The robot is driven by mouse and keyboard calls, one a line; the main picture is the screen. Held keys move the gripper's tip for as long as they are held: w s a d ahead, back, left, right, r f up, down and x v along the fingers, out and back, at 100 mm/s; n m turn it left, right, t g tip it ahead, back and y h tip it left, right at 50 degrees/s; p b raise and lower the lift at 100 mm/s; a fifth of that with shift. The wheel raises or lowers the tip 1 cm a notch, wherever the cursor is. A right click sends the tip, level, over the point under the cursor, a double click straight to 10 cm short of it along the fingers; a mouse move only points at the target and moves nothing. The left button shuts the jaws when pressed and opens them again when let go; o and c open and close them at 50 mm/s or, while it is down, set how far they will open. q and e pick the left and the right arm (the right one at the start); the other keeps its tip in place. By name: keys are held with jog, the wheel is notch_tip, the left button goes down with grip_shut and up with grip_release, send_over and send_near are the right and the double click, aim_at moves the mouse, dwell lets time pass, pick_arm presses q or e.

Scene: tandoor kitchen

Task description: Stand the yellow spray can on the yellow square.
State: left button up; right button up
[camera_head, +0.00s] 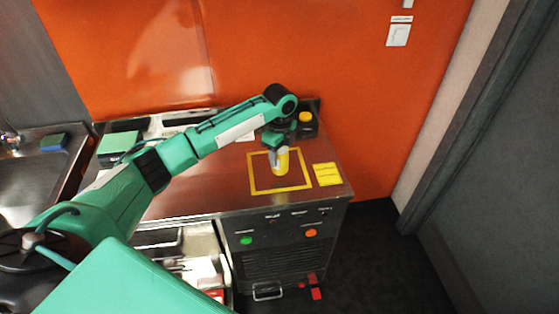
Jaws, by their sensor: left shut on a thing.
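The yellow spray can (283,162) is upright inside the yellow square outline (254,180) on the metal counter, or just above it; I cannot tell whether its base touches the surface. My left gripper (279,152) comes down from above and is shut on the can. The gripper and wrist hide the can's top and left side. My right gripper is not in the view.
A yellow note (327,174) lies to the right of the square. A dark box with a yellow knob (306,117) stands behind. A sink (30,165) is at the left. An open drawer (185,262) shows below the counter (225,185).

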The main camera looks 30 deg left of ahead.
aim_at(279, 164)
pick_arm(q)
notch_tip(279, 164, down, 4)
jog(key=shift+r+p, duration=0.1)
jog(key=shift+p, duration=0.4)
jog(key=shift+f, duration=0.3)
jog(key=o, duration=1.1)
jog(key=shift+f, duration=0.2)
jog(key=shift+r, duration=0.1)
notch_tip(279, 164, up, 11)
jog(key=b, duration=0.3)
jog(key=shift+r+b, duration=0.3)
jog(key=shift+r, duration=0.3)
